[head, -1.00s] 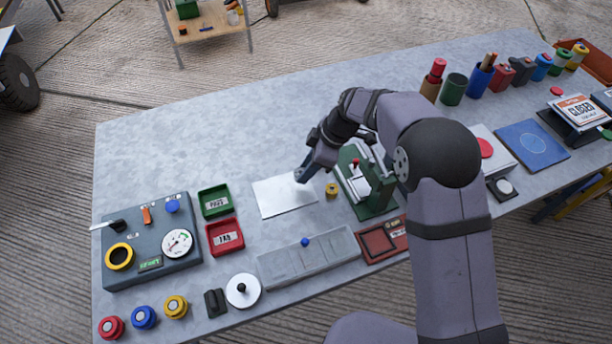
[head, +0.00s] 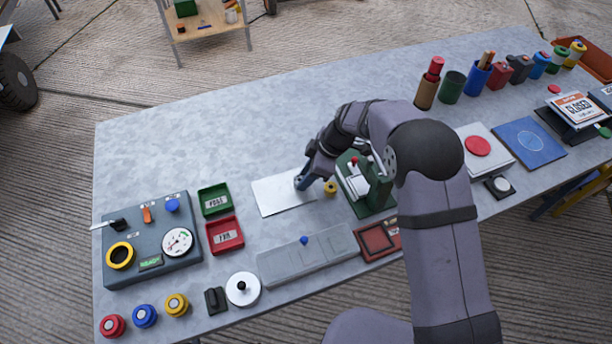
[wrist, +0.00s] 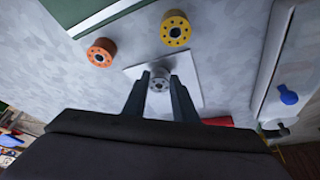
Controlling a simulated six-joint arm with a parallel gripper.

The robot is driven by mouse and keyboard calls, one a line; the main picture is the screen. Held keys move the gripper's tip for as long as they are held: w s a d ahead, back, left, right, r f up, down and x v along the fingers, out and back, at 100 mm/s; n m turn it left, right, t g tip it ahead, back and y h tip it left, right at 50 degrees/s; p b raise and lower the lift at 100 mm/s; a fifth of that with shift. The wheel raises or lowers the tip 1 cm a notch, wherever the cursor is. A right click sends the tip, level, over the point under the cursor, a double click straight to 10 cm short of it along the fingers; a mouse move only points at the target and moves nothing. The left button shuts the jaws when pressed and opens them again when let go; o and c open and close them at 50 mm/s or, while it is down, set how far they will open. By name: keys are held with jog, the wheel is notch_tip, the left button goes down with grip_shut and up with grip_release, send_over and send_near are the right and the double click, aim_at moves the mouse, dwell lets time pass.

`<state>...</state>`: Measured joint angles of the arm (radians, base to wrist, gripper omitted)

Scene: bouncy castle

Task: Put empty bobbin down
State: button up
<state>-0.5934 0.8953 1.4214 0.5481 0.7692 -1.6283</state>
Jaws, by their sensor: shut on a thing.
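My gripper (wrist: 160,83) is shut on a small grey bobbin (wrist: 159,82), held between its two fingertips. In the wrist view the bobbin appears over the white sheet (wrist: 199,88); I cannot tell whether it touches it. In the head view my gripper (head: 301,185) is low at the right part of the white sheet (head: 272,200), and the bobbin is hidden there. A yellow bobbin (wrist: 175,28) and an orange bobbin (wrist: 102,52) stand off the sheet. The yellow bobbin (head: 330,187) also shows in the head view, just right of my gripper.
A green machine (head: 378,197) stands close to the right. A grey tray with a blue knob (head: 283,265) lies in front. Green (head: 214,190) and red (head: 240,232) bins and a control box (head: 120,222) are to the left. The table behind the sheet is clear.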

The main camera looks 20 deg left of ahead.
jog(key=o, duration=1)
jog(key=b+v, duration=0.2)
jog(key=v, duration=1)
jog(key=shift+r, duration=0.15)
